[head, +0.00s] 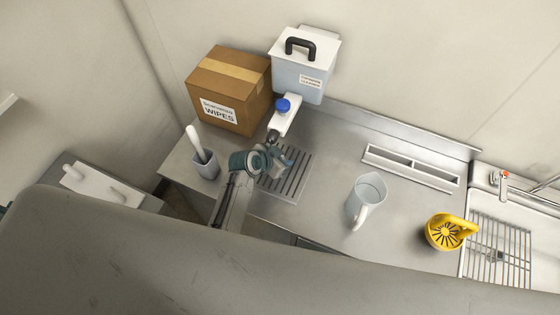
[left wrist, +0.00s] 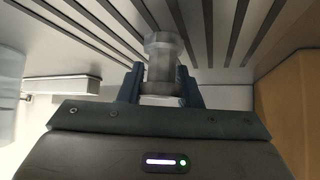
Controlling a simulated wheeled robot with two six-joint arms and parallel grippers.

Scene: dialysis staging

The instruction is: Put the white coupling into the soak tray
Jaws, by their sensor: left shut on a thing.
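My left gripper (head: 279,160) is over the slotted drain grate in the head view. In the left wrist view its two blue-grey fingers (left wrist: 161,87) are shut on a pale grey-white fitting (left wrist: 162,58), which looks like the white coupling. A long, shallow, pale tray (head: 410,185) with two recesses lies at the back of the counter, right of the gripper. It looks like the soak tray, and its recesses look empty. My right gripper is not in view.
Behind the gripper are a white bottle with a blue cap (head: 284,116), a lidded container (head: 298,82) and a cardboard wipes box (head: 215,90). A grey cup (head: 206,166) is left. A clear jug (head: 364,198), yellow part (head: 447,233) and sink rack (head: 497,255) are right.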

